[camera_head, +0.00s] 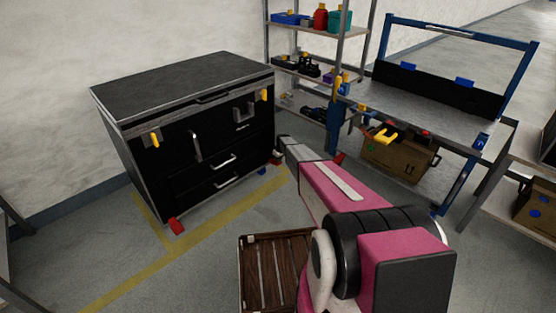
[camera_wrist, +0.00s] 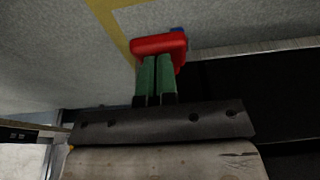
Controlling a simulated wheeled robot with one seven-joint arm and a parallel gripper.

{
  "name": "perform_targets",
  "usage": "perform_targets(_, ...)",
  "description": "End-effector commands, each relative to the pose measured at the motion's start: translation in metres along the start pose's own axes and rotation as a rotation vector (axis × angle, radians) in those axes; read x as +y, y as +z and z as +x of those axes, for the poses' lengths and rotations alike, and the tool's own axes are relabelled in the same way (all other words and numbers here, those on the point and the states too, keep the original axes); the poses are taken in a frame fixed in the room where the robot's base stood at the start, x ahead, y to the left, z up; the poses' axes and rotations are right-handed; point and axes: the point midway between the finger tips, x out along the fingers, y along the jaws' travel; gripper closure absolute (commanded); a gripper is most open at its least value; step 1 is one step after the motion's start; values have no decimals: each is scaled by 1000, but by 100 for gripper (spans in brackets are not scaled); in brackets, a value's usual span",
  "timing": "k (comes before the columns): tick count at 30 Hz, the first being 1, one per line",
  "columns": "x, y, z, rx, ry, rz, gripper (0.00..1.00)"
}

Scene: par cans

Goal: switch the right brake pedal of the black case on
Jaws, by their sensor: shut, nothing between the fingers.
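The black case (camera_head: 185,125) stands against the wall at the left in the head view. A red brake pedal (camera_head: 177,226) shows at its lower left front corner. The right brake pedal (camera_head: 276,159) is a small dark red piece low at its right front corner, close to the end of my arm. In the wrist view, a red pedal (camera_wrist: 158,44) fills the space just beyond my gripper (camera_wrist: 157,60). My green fingers are shut with nothing between them. Their tips are at the pedal's near edge; I cannot tell whether they touch. The fingertips are not clear in the head view.
A blue-framed workbench (camera_head: 430,105) with a cardboard box (camera_head: 400,163) below stands to the right. A shelf rack (camera_head: 310,75) stands behind. A brown slatted crate (camera_head: 275,236) lies on the floor beside my arm. Yellow tape (camera_head: 150,262) marks open floor before the case.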

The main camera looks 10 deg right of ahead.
Motion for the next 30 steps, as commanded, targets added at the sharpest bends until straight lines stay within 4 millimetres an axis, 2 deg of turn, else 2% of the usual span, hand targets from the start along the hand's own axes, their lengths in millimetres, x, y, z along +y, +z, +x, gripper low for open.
perform_targets(12,0,7,6,82,0,1,100)
perform_targets(30,0,25,36,81,0,-1,100)
